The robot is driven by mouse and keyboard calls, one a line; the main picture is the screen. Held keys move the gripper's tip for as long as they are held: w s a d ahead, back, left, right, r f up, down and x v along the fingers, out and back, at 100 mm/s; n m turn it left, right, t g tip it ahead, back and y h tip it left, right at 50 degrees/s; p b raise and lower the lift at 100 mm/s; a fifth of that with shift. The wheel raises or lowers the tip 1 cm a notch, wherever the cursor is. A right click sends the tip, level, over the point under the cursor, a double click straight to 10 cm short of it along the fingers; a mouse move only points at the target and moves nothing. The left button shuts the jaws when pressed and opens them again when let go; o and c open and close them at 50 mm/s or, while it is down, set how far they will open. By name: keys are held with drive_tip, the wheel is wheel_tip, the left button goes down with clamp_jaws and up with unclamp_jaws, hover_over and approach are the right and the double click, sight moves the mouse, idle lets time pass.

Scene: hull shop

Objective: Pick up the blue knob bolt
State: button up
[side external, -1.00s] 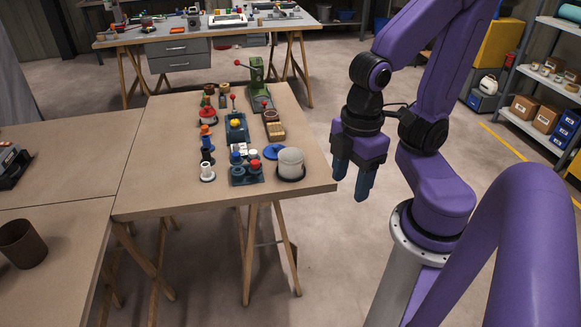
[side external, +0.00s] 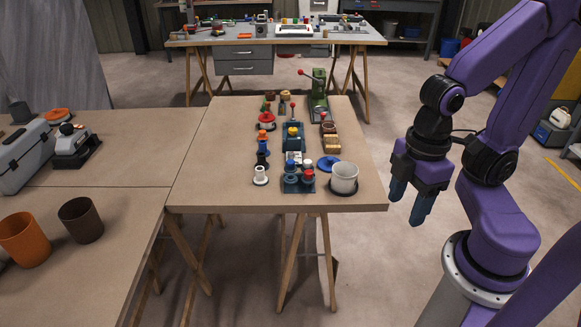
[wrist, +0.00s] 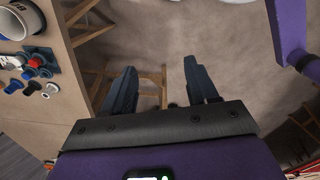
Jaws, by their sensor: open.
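A blue-topped knob (side external: 291,166), which looks like the blue knob bolt, stands among white and red knobs at a dark blue holder (side external: 297,186) near the front of the tan table. The wrist view shows small blue, red and white parts beside the dark blue holder (wrist: 42,55) at the left edge; I cannot tell which blue part there is the bolt. My gripper (side external: 408,208) hangs off the table's right edge, pointing down, well right of the knobs. Its fingers are apart and empty in the wrist view (wrist: 162,85), with only floor and trestle legs between them.
A white cup (side external: 344,178) stands between the holder and my gripper, with a blue disc (side external: 329,164) behind it. A column of white, black, blue and orange parts (side external: 261,158) stands left of the holder. A green press (side external: 319,95) stands at the back. The table's front left is clear.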

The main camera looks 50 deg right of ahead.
drive_tip(key=shift+w, duration=0.1)
drive_tip(key=w+a+r+m, duration=0.1)
drive_tip(key=w+m, duration=0.7)
drive_tip(key=w, duration=0.5)
drive_tip(key=w+a+r+m, duration=0.1)
drive_tip(key=w+a+m, duration=0.1)
drive_tip(key=w+m, duration=0.9)
drive_tip(key=m, duration=1.2)
hover_over(290, 161)
wheel_tip(290, 161, down, 6)
drive_tip(key=f, duration=1)
drive_tip(key=shift+s+d+f, duration=0.1)
drive_tip(key=shift+s+f, duration=0.1)
drive_tip(key=shift+s, duration=0.05)
drive_tip(key=shift+w+f, duration=0.15)
drive_tip(key=shift+f, duration=3.05)
